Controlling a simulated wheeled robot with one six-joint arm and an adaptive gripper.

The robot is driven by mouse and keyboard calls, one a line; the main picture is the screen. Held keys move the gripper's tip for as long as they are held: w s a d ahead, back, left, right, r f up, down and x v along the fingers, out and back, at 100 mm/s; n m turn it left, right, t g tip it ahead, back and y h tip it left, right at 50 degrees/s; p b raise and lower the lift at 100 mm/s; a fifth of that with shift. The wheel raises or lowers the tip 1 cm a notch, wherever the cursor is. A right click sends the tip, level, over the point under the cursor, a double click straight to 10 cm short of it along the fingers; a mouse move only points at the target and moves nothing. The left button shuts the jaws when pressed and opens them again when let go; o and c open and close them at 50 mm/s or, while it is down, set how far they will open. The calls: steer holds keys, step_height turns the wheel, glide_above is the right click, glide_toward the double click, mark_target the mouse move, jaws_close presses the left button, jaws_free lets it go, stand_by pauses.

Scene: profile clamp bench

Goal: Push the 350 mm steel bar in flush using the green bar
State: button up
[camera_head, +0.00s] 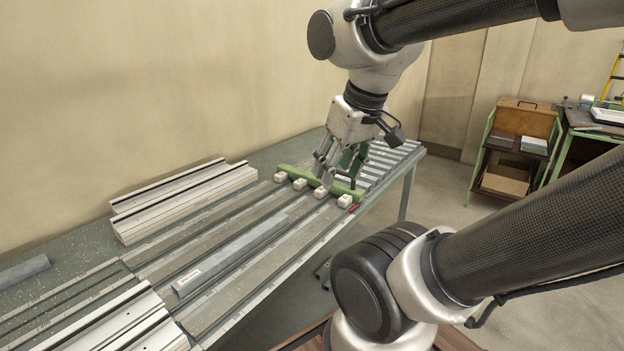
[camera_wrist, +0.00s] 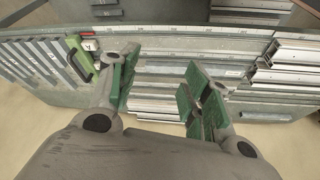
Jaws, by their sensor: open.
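The green bar (camera_head: 296,173) lies across the rails of the bench, with several small white blocks along it. In the wrist view the green bar (camera_wrist: 79,57) is to the left, beyond my left finger. My gripper (camera_head: 338,168) is over the bar's area in the head view and partly hides it. In the wrist view my gripper (camera_wrist: 160,92) has its green-padded fingers apart, with nothing between them. Several grey steel bars (camera_head: 385,162) lie side by side past the green bar; they also show in the wrist view (camera_wrist: 38,64). I cannot tell which is the 350 mm one.
A loose grey bar with a white label (camera_head: 232,254) lies on the near rails. Pale profiles (camera_head: 184,200) are stacked at the back left, and more (camera_head: 118,325) lie at the front left. A shelf (camera_head: 517,145) stands apart at the right, across open floor.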

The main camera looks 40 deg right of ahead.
steer(key=shift+d, duration=0.15)
steer(key=c, duration=0.5)
steer(key=shift+w+d+f+m+g, duration=0.1)
steer(key=shift+d+f+m+g, duration=0.15)
steer(key=shift+d+f+g, duration=0.25)
steer(key=shift+w+d+f+m+g, duration=0.1)
steer(key=shift+d+f+m+g, duration=0.15)
steer(key=shift+f, duration=0.45)
jaws_close()
steer(key=w+d+f+n+g, duration=0.1)
steer(key=w+d+f+n, duration=0.3)
steer(key=w+d+n, duration=0.7)
steer(key=w+d+f+n+g, duration=0.1)
steer(key=w+d+f+n, duration=0.3)
steer(key=w+d+n, duration=0.7)
steer(key=w+d, duration=0.5)
steer(key=w, duration=0.2)
steer(key=shift+w+n+g, duration=0.15)
steer(key=shift+n+g, duration=0.15)
steer(key=shift+g, duration=0.05)
